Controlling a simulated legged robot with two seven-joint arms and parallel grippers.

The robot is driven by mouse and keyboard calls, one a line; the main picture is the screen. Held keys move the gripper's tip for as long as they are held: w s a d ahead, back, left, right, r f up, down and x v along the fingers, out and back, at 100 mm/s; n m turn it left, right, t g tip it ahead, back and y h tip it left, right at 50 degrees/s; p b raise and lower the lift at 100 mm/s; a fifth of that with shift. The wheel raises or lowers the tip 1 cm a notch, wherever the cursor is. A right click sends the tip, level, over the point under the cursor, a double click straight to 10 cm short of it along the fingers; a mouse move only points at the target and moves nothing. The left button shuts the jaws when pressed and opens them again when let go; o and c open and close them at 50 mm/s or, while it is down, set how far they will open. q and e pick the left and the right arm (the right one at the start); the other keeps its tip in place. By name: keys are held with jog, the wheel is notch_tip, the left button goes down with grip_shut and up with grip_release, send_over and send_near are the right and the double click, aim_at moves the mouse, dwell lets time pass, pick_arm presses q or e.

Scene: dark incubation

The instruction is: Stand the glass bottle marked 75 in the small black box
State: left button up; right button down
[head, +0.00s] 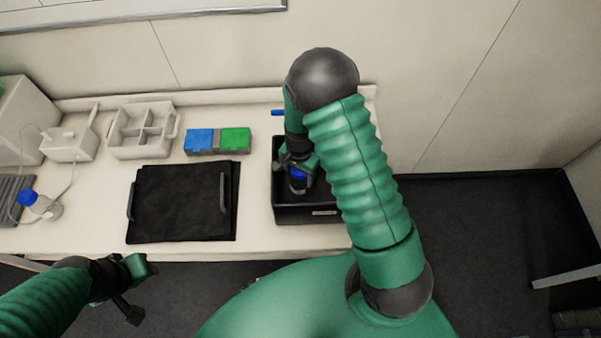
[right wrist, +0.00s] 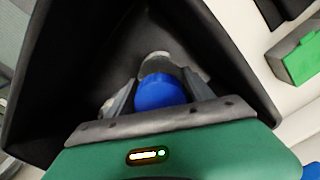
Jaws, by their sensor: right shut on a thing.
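The small black box (head: 330,211) stands on the bench right of centre, with a pale label on its front wall. My right gripper (head: 297,168) reaches down into it and is shut on a blue-capped glass bottle (head: 298,175). In the right wrist view, the bottle's blue cap (right wrist: 162,92) sits between the fingers (right wrist: 158,97), with the black walls around it. The mark on the bottle cannot be read, and I cannot tell whether its base touches the floor. My left gripper (head: 132,290) hangs in front of the bench, apart from everything; its jaw state is unclear.
Another blue-capped bottle (head: 47,208) is at the far left. A black flat piece with two handles (head: 180,205) lies left of the box. Blue and green cases (head: 217,141), a white divided caddy (head: 143,130) and a white device (head: 70,143) stand behind it.

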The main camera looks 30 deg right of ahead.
jog(key=shift+a+f, duration=0.3)
jog(key=shift+a, duration=0.15)
jog(key=c, duration=0.7)
grip_release()
jog(key=o, duration=0.4)
jog(key=shift+d, duration=0.35)
pick_arm(q)
jog(key=shift+a+f, duration=0.1)
jog(key=shift+f, duration=0.1)
pick_arm(e)
jog(key=shift+d, duration=0.1)
